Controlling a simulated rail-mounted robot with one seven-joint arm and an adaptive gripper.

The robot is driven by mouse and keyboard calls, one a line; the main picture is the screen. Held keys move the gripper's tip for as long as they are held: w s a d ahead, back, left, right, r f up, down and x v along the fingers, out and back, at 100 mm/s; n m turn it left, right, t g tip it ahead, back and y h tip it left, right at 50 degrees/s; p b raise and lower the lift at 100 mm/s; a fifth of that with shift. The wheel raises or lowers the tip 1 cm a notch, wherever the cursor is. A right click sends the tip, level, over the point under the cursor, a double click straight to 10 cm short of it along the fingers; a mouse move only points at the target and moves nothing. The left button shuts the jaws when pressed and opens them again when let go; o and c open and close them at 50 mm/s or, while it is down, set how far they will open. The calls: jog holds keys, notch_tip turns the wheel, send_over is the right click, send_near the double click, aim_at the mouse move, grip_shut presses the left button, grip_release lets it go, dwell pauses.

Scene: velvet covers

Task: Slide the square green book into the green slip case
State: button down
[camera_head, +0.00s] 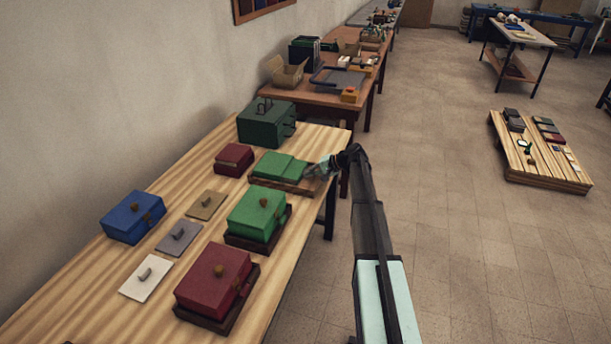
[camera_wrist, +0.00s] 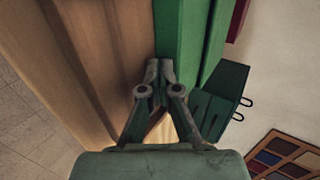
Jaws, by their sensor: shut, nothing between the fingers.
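A flat green block (camera_head: 275,163) lies on a brown board (camera_head: 262,186) near the far end of the striped table. It shows two adjoining green parts, one nearer my gripper; which is the square book and which the slip case I cannot tell. My gripper (camera_head: 311,171) is at the right end of this block, shut and empty. In the wrist view my gripper's closed fingertips (camera_wrist: 158,66) are at the green surface (camera_wrist: 184,35), beside the brown wood (camera_wrist: 105,50). Whether they touch it is unclear.
A dark green box with handles (camera_head: 266,124) stands behind. A dark red box (camera_head: 233,159) is to the left. A green box (camera_head: 257,213), a red box (camera_head: 214,279) and a blue box (camera_head: 132,217) stand nearer, with small flat plates (camera_head: 179,238) between.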

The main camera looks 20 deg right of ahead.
aim_at(296, 169)
jog(key=shift+w+a+b, duration=0.2)
jog(key=shift+w+a, duration=0.8)
jog(key=shift+a, duration=0.25)
jog(key=shift+w+a+b, duration=0.2)
jog(key=shift+w+a, duration=0.75)
jog(key=shift+a, duration=0.3)
jog(key=shift+s+d+f+v, duration=0.15)
jog(key=shift+f+v, duration=0.1)
jog(key=shift+v, duration=1.35)
jog(key=shift+s+d+f+v, duration=0.1)
jog(key=shift+f+v, duration=0.15)
jog(key=shift+v, duration=1.35)
jog(key=shift+s+d+f+v, duration=0.15)
jog(key=shift+f+v, duration=0.1)
jog(key=shift+v, duration=1.4)
jog(key=shift+d, duration=0.15)
